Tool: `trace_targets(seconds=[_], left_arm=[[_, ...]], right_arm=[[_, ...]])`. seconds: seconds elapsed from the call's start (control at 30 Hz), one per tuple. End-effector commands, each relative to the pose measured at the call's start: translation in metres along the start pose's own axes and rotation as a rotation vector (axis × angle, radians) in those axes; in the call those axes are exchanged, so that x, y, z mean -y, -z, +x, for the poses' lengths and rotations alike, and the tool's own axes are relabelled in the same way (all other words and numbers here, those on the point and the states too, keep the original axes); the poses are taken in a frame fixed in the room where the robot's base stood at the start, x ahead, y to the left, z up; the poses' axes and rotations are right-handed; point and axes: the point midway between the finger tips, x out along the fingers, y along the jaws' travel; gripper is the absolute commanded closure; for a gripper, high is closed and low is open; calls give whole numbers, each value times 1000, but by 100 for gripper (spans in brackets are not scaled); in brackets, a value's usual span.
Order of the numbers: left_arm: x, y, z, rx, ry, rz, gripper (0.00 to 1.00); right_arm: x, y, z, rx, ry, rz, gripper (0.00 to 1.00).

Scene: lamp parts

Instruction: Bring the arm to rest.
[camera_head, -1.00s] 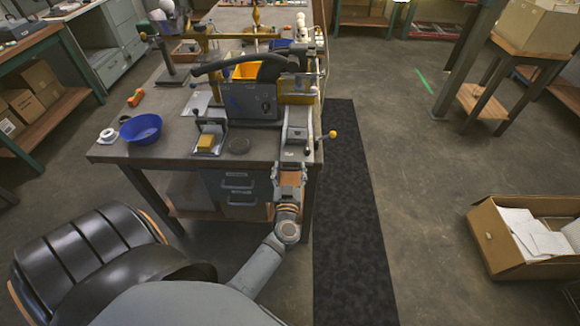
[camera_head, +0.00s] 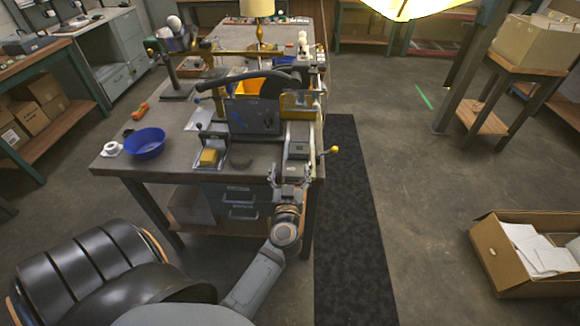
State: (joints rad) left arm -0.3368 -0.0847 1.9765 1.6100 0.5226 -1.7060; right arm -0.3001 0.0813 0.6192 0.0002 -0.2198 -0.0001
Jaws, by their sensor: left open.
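My left arm comes in from the bottom left, and its gripper (camera_head: 291,172) is at the near right end of the workbench (camera_head: 175,165). Its two fingers stand apart, pointing away from me. I see nothing held between them, though the grey machine parts just beyond crowd the view. A lamp with a brass stem and cream shade (camera_head: 258,9) stands at the far part of the bench, cut by the top edge. My right gripper is not in view.
A blue bowl (camera_head: 144,143), a white roll (camera_head: 112,148) and a dark grey machine (camera_head: 252,116) are on the bench. A black chair (camera_head: 90,265) is at lower left. An open carton (camera_head: 503,262) lies at right. A dark mat (camera_head: 345,215) and bare floor are clear.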

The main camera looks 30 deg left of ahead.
Motion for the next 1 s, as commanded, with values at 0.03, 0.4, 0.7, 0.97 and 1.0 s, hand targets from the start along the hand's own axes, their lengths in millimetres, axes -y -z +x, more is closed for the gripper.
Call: trace_targets(seconds=[0.03,0.4,0.7,0.97,1.0], left_arm=[[0,10,0,-2,-1,-3,23],[0,31,-1,1,-1,1,23],[0,31,-1,1,0,2,23],[-48,81,-20,-186,-287,-8,23],[-70,91,-33,-215,-417,2,23]], right_arm=[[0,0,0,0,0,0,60],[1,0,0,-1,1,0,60],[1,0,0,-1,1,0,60],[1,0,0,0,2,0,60],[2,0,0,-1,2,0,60]])
